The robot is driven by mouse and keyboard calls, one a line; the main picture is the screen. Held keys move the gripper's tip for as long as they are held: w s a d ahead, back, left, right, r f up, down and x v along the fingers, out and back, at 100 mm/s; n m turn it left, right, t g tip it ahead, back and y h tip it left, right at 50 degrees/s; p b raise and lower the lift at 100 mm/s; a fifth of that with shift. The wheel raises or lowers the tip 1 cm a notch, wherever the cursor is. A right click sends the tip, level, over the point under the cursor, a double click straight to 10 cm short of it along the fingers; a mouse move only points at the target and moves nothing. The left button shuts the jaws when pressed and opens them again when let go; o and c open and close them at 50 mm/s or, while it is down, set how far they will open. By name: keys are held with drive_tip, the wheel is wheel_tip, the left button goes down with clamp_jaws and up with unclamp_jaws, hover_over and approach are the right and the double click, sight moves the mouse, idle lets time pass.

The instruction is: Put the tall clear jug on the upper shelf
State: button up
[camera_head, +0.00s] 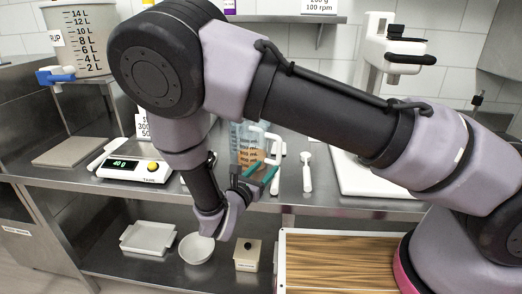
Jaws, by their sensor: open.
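The tall clear jug (238,133) stands on the steel counter behind my arm. Its lower part looks brown and a pale handle shows on its right side. I cannot tell whether the fingers touch the jug. The upper shelf (322,19) is a steel ledge on the tiled wall above the counter, partly hidden by my arm.
A digital scale (135,167) and a grey board (72,152) lie left on the counter. A large bucket (80,45) stands back left. The lower shelf holds a white bowl (196,249).

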sight(278, 157)
drive_tip(key=x, duration=0.9)
drive_tip(key=shift+d+f, duration=0.1)
drive_tip(key=shift+d, duration=0.15)
clamp_jaws()
idle(1.0)
